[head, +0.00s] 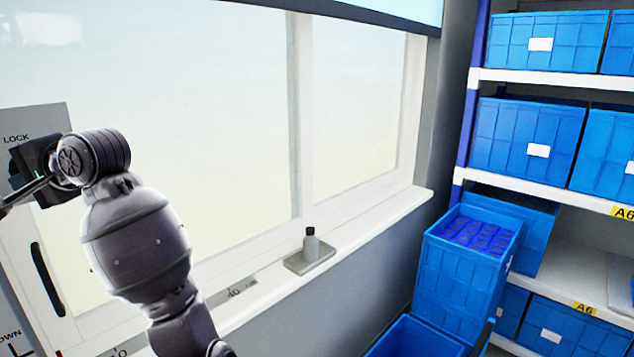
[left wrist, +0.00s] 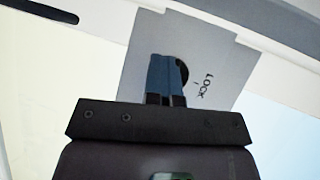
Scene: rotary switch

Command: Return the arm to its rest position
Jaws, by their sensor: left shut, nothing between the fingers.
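My left arm (head: 135,240) rises in the left of the head view, with my left gripper (head: 20,165) in front of a grey plate (head: 45,115) marked LOCK. The gripper's fingertips are hard to make out there. In the left wrist view the two blue-grey fingers (left wrist: 166,75) are shut with nothing between them, in front of the plate (left wrist: 215,50). A dark round knob (left wrist: 183,72) shows partly behind the fingers. I cannot tell whether the fingers touch it. My right gripper is in neither view.
A white-framed window (head: 300,120) stands behind my arm. A shelf (head: 545,82) with several blue crates (head: 510,150) is at the right. A dark window handle (head: 47,280) is at the lower left.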

